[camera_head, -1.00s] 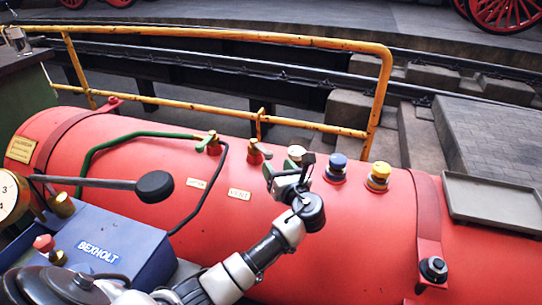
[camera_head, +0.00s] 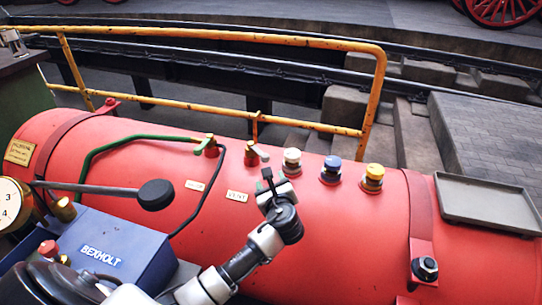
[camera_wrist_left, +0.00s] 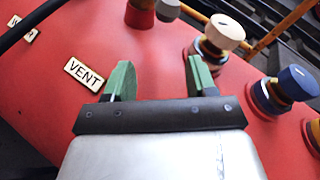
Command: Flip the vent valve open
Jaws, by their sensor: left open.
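The vent valve (camera_head: 252,155) has a red body on the red tank, up and left of my gripper in the head view. Its short pale lever (camera_head: 261,152) points to the right. In the left wrist view the valve (camera_wrist_left: 140,13) is cut off at the top edge, with the lever's grey end (camera_wrist_left: 167,9) beside it. The VENT label (camera_head: 237,196) lies below the valve and also shows in the left wrist view (camera_wrist_left: 84,74). My left gripper (camera_head: 267,178) is open and empty, apart from the valve; its green fingers (camera_wrist_left: 160,78) are spread. My right gripper is not in view.
White (camera_head: 291,160), blue (camera_head: 331,168) and yellow (camera_head: 372,177) capped fittings stand right of the valve. A green-lever valve (camera_head: 210,147) stands left. A black-knobbed lever (camera_head: 155,194) reaches over the tank (camera_head: 330,235). A yellow railing (camera_head: 220,38) runs behind; a tray (camera_head: 487,203) lies right.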

